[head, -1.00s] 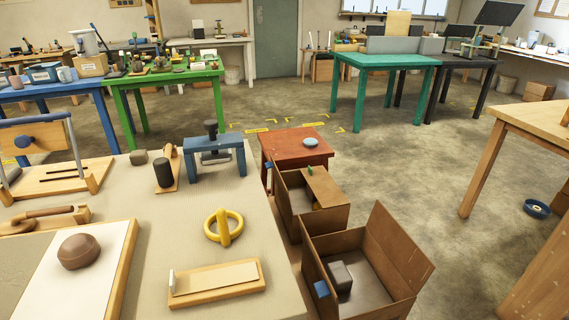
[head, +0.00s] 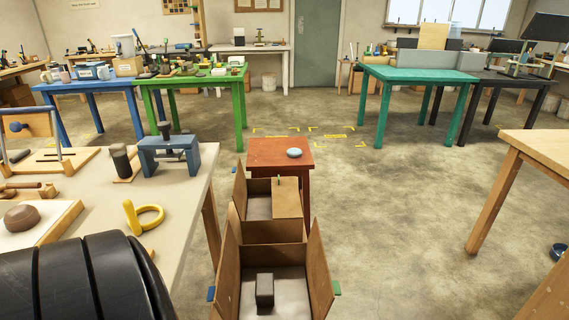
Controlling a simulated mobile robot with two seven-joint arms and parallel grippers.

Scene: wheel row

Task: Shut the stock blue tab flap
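Two open-topped brown boxes stand one behind the other beside the workbench. The near box (head: 275,252) has a left flap (head: 228,265) standing up, with a blue tab (head: 211,293) on its outer side. Its right flap (head: 318,268) also stands up, with a green tab (head: 337,288). A dark block (head: 264,290) sits inside. The far box (head: 258,208) has its left flap (head: 240,194) up and its right flap (head: 287,198) lying across part of the opening, with a small green tab. I cannot read which box is the stock one. Neither gripper is in view.
The workbench (head: 185,225) on the left carries a blue clamp frame (head: 185,147) and a yellow ring (head: 148,217). A red stool (head: 270,152) with a pale blue dish (head: 294,153) stands behind the boxes. The floor to their right is clear up to a wooden table (head: 540,150).

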